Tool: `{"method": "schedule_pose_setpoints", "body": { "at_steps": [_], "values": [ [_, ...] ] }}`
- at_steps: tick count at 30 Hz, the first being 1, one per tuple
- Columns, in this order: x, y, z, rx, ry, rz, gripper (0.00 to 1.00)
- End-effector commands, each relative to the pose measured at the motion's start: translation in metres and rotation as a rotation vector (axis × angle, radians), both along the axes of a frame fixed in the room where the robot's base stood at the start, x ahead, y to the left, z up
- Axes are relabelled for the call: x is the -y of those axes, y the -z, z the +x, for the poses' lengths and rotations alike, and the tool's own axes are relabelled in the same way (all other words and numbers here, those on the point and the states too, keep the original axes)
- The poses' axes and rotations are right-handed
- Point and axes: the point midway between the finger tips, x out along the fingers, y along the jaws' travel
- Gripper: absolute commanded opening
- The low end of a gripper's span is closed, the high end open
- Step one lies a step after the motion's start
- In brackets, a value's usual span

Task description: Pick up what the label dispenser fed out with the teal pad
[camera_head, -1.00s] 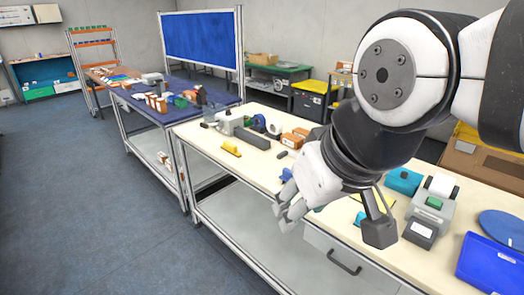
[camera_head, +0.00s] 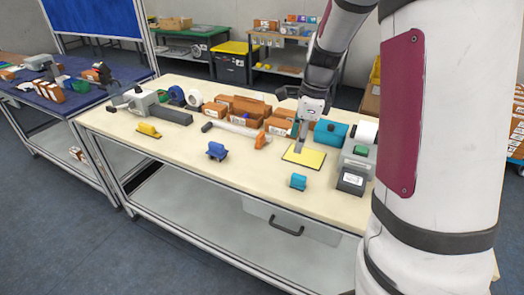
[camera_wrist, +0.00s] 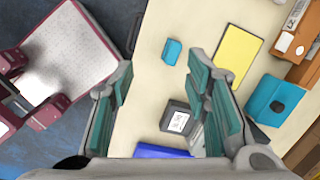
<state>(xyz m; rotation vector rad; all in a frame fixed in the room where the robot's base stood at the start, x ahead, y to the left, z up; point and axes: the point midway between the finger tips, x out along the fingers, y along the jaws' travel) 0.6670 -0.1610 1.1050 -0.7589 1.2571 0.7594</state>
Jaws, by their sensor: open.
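The small teal pad (camera_head: 298,182) lies on the cream table near its front edge. It also shows in the wrist view (camera_wrist: 172,51), lying beyond the fingertips. My gripper (camera_wrist: 160,72) is open and empty, with its teal-lined fingers apart above the table. In the head view my gripper (camera_head: 301,140) hangs over the yellow sheet, seen side-on. The grey label dispenser (camera_head: 359,158) with a white roll stands to the right of the pad. A white label (camera_head: 351,180) shows at its dark front and in the wrist view (camera_wrist: 180,121). My right finger partly hides the dispenser there.
A yellow sheet (camera_head: 304,157) and a teal box (camera_head: 330,132) lie behind the pad. A blue pad (camera_head: 217,150) and a yellow pad (camera_head: 148,130) lie to the left. Brown boxes (camera_head: 236,108) line the back. Table around the teal pad is clear.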

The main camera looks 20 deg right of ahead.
Motion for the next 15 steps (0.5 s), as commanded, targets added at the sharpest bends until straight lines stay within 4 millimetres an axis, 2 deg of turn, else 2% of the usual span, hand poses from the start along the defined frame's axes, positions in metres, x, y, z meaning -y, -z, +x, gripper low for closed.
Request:
{"method": "schedule_pose_setpoints", "body": {
  "at_steps": [1, 3, 6, 11, 15],
  "values": [
    [0.012, 0.016, 0.005, -0.025, 0.084, 0.011, 0.43],
    [0.023, 0.032, 0.010, -0.047, 0.182, 0.021, 0.43],
    [0.034, 0.046, 0.014, -0.067, 0.279, 0.030, 0.43],
    [0.039, 0.063, 0.016, -0.081, 0.336, 0.035, 0.43],
    [0.037, 0.087, 0.017, -0.082, 0.338, 0.037, 0.43]
  ]
}}
